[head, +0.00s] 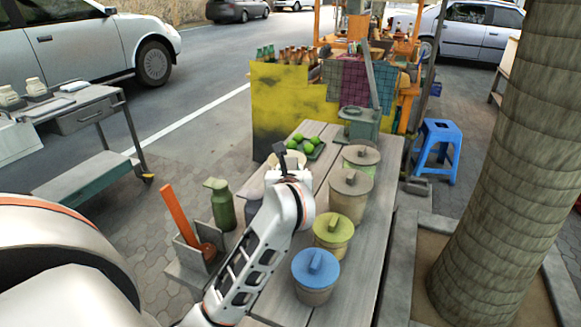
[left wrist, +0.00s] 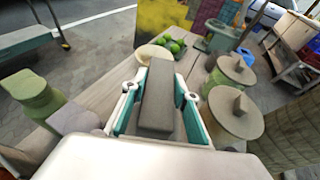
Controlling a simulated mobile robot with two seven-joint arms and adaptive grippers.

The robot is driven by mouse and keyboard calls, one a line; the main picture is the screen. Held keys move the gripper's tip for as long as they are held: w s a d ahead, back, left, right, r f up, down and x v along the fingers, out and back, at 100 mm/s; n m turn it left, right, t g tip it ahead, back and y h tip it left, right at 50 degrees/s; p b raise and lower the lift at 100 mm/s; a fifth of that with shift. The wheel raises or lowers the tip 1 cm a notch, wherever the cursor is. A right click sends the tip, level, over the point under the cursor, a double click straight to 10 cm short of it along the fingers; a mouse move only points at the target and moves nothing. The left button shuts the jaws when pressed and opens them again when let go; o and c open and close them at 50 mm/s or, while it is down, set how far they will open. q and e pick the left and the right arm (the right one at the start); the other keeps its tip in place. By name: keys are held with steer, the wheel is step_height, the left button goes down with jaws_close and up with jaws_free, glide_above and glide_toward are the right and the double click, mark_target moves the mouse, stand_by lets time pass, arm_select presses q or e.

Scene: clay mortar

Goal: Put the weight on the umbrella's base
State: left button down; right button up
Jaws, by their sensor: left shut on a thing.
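The weight, a dark grey rectangular block (left wrist: 157,95), is between the fingers of my left gripper (left wrist: 158,103) in the left wrist view. In the head view my left gripper (head: 286,172) is shut on it above the wooden table, with the block (head: 280,150) partly hidden by the gripper. A low grey base with blocky pieces (head: 418,187) sits on the paving beyond the table, left of the blue stool's feet. It may be the umbrella's base, but I cannot tell for sure. No umbrella canopy shows. My right gripper is not in view.
The wooden table (head: 378,222) carries several lidded pots, including a blue-lidded one (head: 316,270), and green limes (head: 305,142). A blue stool (head: 438,150) and a thick tree trunk (head: 496,170) stand on the right. A yellow-sided stall (head: 290,98) stands behind.

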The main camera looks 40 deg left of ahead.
arm_select(q)
step_height(320, 180, down, 4)
steer(key=shift+r+b, duration=0.2)
steer(key=shift+b, duration=0.4)
steer(key=shift+f, duration=0.4)
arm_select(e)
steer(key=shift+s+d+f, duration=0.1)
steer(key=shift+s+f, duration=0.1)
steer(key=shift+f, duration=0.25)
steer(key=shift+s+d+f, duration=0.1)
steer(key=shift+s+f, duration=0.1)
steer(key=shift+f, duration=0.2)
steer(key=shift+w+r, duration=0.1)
arm_select(q)
steer(key=shift+f, duration=0.1)
steer(key=c, duration=1.8)
jaws_free()
steer(key=shift+f, duration=0.45)
steer(key=shift+o, duration=1.2)
steer(key=shift+s+d+r, duration=0.1)
